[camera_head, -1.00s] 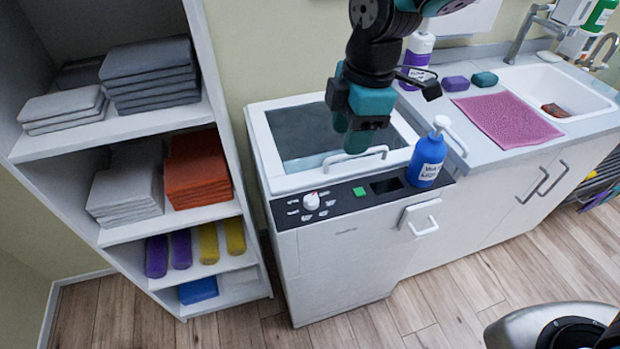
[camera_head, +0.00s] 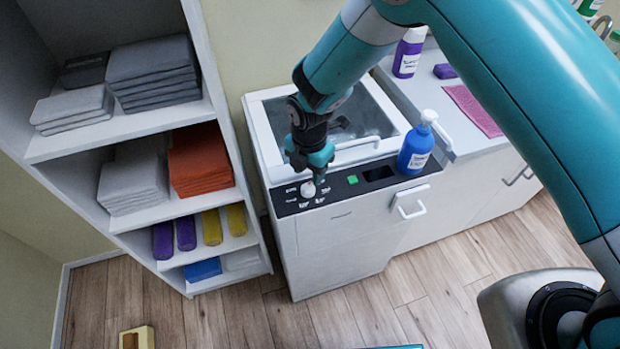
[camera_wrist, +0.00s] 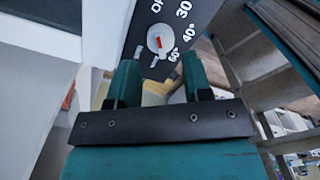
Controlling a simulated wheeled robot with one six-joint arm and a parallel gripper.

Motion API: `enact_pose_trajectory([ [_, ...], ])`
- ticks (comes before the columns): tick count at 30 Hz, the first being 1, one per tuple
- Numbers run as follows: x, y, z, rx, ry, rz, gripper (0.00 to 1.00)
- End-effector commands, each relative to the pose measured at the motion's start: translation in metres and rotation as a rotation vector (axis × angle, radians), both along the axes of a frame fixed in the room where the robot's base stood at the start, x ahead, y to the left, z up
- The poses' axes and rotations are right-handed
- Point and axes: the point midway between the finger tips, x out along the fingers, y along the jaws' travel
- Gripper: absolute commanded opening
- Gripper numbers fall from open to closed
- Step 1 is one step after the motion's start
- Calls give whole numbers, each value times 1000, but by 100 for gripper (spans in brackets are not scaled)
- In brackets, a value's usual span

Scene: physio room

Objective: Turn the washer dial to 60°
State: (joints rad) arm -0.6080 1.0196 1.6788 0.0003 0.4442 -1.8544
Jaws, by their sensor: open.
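The washer (camera_head: 340,245) is a white top-loader with a dark control strip along its front edge. Its dial (camera_head: 307,188) is a small white knob at the left end of the strip. In the wrist view the dial (camera_wrist: 161,40) carries a red mark and has printed labels around it, among them 30, 40° and 60°. Which label the mark points at is unclear. My gripper (camera_head: 318,180) hangs just above the dial. In the wrist view my gripper (camera_wrist: 160,76) is open and empty, its teal fingers apart, with the dial just beyond the gap between the tips.
A blue pump bottle (camera_head: 416,145) stands on the washer's right end. A green button (camera_head: 352,180) and a dark display (camera_head: 378,173) sit right of the dial. Shelves (camera_head: 150,215) with towels stand close on the left. Open floor lies in front.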

Motion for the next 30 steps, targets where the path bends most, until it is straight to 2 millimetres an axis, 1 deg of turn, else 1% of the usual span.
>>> enact_pose_trajectory([
  [1,0,0,-10,-2,3,0,45],
  [3,0,0,-23,-2,3,0,45],
  [6,0,0,-38,-1,2,0,45],
  [9,0,0,-48,0,0,-1,45],
  [13,0,0,-55,1,-1,-1,45],
  [21,0,0,-57,1,-1,-1,45],
  [23,0,0,-56,1,-1,-1,31],
  [24,0,0,-56,1,-1,-1,22],
  [25,0,0,-56,1,-1,-1,15],
  [26,0,0,-56,1,-1,-1,14],
  [30,0,0,-56,1,-1,-4,14],
])
